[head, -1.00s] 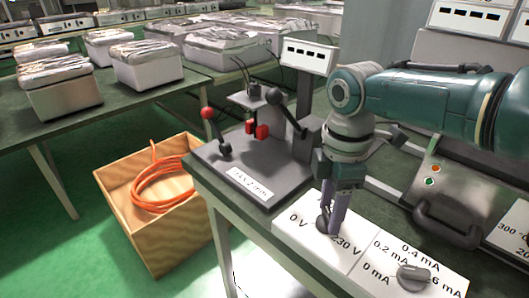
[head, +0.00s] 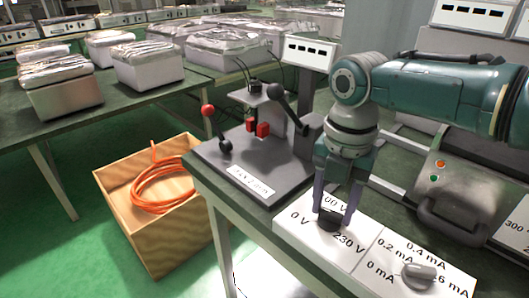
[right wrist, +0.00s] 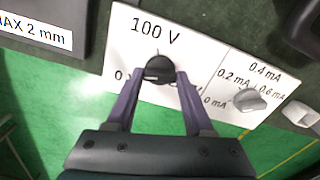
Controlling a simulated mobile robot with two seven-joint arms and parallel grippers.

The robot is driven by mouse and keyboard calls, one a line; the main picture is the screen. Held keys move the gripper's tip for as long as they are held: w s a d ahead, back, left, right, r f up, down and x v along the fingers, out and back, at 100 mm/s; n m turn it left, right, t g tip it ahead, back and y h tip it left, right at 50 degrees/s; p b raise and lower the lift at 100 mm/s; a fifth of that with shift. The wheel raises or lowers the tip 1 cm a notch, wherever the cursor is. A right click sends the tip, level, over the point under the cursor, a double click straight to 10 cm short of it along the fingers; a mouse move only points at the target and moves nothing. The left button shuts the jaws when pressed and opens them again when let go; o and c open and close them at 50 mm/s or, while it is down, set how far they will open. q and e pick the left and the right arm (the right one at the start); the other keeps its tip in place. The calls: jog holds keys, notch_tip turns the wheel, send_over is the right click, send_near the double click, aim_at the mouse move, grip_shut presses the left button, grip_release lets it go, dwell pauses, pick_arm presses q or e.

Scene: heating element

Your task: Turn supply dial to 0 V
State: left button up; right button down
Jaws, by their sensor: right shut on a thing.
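The supply dial (head: 330,216) is a round black knob on a white panel marked 0 V, 100 V and 230 V. In the right wrist view the dial (right wrist: 159,68) has its pointed end toward the 100 V label at the top. The 0 V label is at its left, partly covered by a finger. My right gripper (head: 335,212) reaches down from above and is shut on the dial, one finger on each side. Its fingertips (right wrist: 158,76) also show in the right wrist view. My left gripper is not in view.
A grey mA dial (head: 418,272) is just right of the supply dial. Left of the panel stands a dark test stand (head: 250,175) with a red-knobbed lever (head: 208,112). A wooden box (head: 165,235) with orange hose sits on the floor.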

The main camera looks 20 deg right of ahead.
jog(key=n, duration=0.3)
jog(key=shift+r+b, duration=0.1)
jog(key=shift+b, duration=0.2)
jog(key=shift+n, duration=0.5)
jog(key=c, duration=0.6)
grip_release()
jog(key=o, duration=0.3)
